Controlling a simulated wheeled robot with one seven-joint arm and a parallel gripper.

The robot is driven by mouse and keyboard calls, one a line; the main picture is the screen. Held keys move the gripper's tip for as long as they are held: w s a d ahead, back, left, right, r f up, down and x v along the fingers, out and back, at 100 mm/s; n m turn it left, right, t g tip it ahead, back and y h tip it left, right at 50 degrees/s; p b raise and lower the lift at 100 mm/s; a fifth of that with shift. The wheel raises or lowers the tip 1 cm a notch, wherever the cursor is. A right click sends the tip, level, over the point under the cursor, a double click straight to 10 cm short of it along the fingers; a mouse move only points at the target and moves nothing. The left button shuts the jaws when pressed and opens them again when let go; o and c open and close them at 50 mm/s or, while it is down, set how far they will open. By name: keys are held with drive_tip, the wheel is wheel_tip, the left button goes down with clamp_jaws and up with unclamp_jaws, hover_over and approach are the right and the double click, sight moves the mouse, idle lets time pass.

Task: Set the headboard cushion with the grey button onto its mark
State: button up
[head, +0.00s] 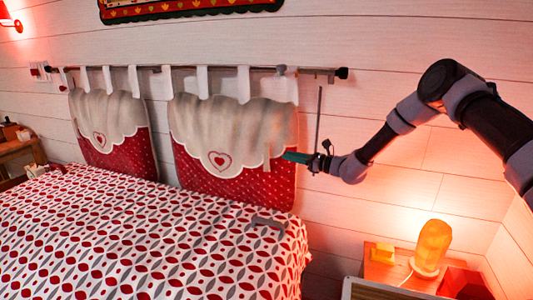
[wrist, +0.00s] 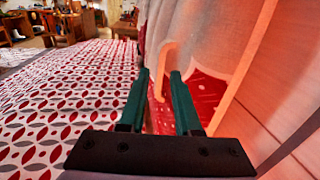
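Two headboard cushions hang from a dark rod (head: 180,69) on white tabs. The right cushion (head: 240,188) has a cream scalloped top with a heart and a red dotted lower part. The left cushion (head: 125,158) looks alike. A small grey round piece (head: 281,70) sits at the rod above the right cushion; I cannot tell if it is the grey button. My gripper (head: 286,156) is at the right cushion's right edge. In the wrist view my gripper (wrist: 161,73) is open, with a pale loop-like strip (wrist: 165,62) by its fingertips. The strip appears unheld. I cannot make out the mark.
A glowing lamp (head: 432,247) and a yellow block (head: 382,252) stand on a nightstand at lower right. The plank wall is close behind the cushions.

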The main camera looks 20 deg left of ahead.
hover_over(267, 167)
drive_tip(key=shift+w+a+f, duration=0.25)
drive_tip(key=shift+w+f, duration=0.1)
drive_tip(key=shift+f, duration=0.05)
drive_tip(key=shift+m, duration=0.3)
drive_tip(key=shift+c, duration=0.4)
clamp_jaws()
drive_tip(key=shift+d, duration=0.15)
idle(0.7)
